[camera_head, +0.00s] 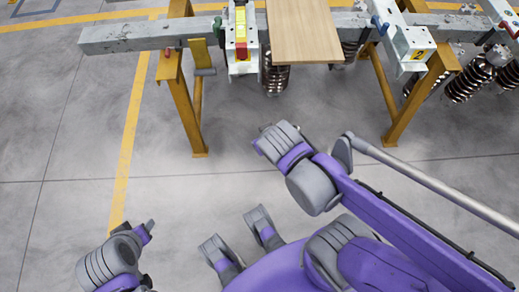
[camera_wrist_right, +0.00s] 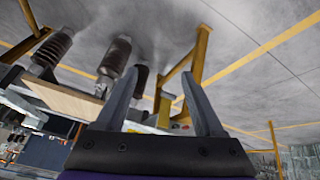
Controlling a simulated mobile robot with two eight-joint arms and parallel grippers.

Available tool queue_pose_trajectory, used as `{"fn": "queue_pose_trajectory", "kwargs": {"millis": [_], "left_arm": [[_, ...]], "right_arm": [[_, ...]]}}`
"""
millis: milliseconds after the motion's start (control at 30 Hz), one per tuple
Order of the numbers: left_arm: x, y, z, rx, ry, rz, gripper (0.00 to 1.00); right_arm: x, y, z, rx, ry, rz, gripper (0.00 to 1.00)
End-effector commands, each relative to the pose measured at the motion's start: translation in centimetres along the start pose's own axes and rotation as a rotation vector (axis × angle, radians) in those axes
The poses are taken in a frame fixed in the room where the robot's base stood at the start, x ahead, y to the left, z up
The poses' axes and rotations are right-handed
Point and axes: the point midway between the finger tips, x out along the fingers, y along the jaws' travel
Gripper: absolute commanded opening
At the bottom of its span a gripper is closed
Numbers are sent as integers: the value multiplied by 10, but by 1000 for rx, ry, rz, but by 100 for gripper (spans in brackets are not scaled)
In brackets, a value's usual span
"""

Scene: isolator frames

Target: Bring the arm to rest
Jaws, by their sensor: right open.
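My right arm (camera_head: 385,215) reaches in from the right in the head view, with its wrist (camera_head: 285,145) over bare floor in front of the frame. In the right wrist view my right gripper (camera_wrist_right: 159,75) has its two fingers spread apart with nothing between them. Its fingertips are not clear in the head view. My left arm (camera_head: 108,265) shows at the lower left in the head view, folded low over the floor. The state of its jaws cannot be made out there.
A grey beam (camera_head: 130,37) on yellow legs (camera_head: 188,115) crosses the top of the head view. A wooden board (camera_head: 303,30), white isolator blocks (camera_head: 241,45) and dark ribbed insulators (camera_head: 276,78) are on it. The concrete floor (camera_head: 60,120) between the frame and me is clear.

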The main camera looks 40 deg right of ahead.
Motion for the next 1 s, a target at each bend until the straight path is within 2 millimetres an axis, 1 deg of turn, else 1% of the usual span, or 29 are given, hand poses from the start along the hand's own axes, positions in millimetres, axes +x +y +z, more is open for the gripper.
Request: {"fn": "queue_pose_trajectory", "kwargs": {"millis": [33, 100, 200, 300, 533, 633, 767, 867, 1000], "left_arm": [[0, 0, 0, 0, 0, 0, 50], [0, 0, 0, 0, 0, 0, 50], [0, 0, 0, 0, 0, 0, 50], [0, 0, 0, 0, 0, 0, 50], [-1, 0, 0, 0, 0, 0, 50], [-8, 0, -4, 0, 3, 0, 50], [-31, 0, -15, 0, 11, 0, 50], [-57, 0, -29, 0, 20, 0, 50], [-96, 0, -54, 0, 37, 0, 50]], "right_arm": [[-5, -10, 10, -26, -26, -54, 70], [-11, -22, 20, -61, -48, -120, 70], [-16, -32, 26, -91, -62, -175, 70], [-17, -35, 28, -101, -65, -192, 70], [-18, -35, 27, -101, -64, -191, 70], [-24, -34, 23, -100, -61, -191, 70], [-47, -31, 10, -99, -53, -191, 70], [-71, -27, -6, -98, -44, -191, 70], [-108, -23, -34, -97, -27, -192, 70]]}}
